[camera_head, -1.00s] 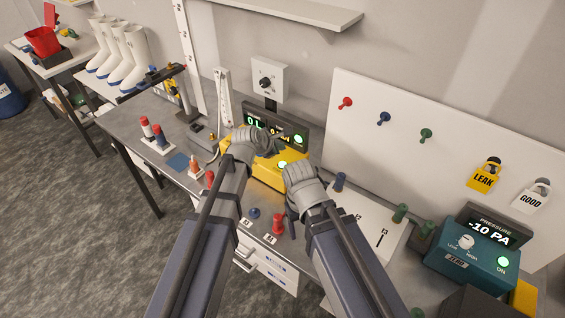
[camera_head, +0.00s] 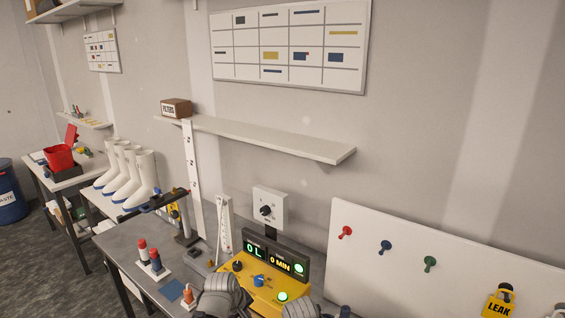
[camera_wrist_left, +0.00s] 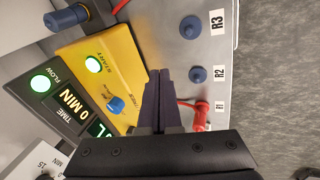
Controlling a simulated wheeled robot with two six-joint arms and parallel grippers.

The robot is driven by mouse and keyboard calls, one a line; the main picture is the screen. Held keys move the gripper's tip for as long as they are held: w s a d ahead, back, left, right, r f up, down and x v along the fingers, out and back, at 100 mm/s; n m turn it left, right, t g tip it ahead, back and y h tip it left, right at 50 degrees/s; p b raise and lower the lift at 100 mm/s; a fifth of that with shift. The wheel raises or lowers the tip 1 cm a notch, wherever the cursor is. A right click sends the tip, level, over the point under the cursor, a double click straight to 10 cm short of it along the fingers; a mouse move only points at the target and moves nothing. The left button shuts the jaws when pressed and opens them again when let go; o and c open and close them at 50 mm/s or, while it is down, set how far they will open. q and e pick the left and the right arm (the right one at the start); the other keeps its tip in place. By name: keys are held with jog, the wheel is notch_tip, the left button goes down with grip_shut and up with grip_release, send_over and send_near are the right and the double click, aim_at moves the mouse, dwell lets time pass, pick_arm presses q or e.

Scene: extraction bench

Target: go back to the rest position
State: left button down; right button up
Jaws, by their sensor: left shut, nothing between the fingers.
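In the head view my left gripper (camera_head: 222,296) is at the bottom edge, in front of the yellow device (camera_head: 245,275) on the bench. In the left wrist view the dark fingers of my left gripper (camera_wrist_left: 160,80) are shut together with nothing between them, above the bench beside the yellow device. My right gripper (camera_head: 300,311) shows only as a grey part at the bottom edge of the head view. Its fingers are hidden, so I cannot tell whether it is open or shut.
A display (camera_head: 276,256) reads 0 L and 0 MIN behind the yellow device. Red-capped tubes (camera_head: 155,259) stand at left. The left wrist view shows a red plug (camera_wrist_left: 201,113) and a blue plug (camera_wrist_left: 197,74) near labels R1 and R2. A shelf (camera_head: 270,138) is above.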

pick_arm(q)
jog(key=s+a+f+m+g+y, duration=0.2)
jog(key=s+a+m+g, duration=0.1)
jog(key=s+a+m, duration=0.6)
jog(key=s+d+f+m+b, duration=0.1)
jog(key=s+d, duration=0.2)
jog(key=d, duration=0.3)
jog(key=s+d+f+m+g+y+b, duration=0.1)
jog(key=s+d+m, duration=0.1)
jog(key=d, duration=0.5)
jog(key=shift+s+b, duration=0.3)
jog(key=shift+s, duration=0.35)
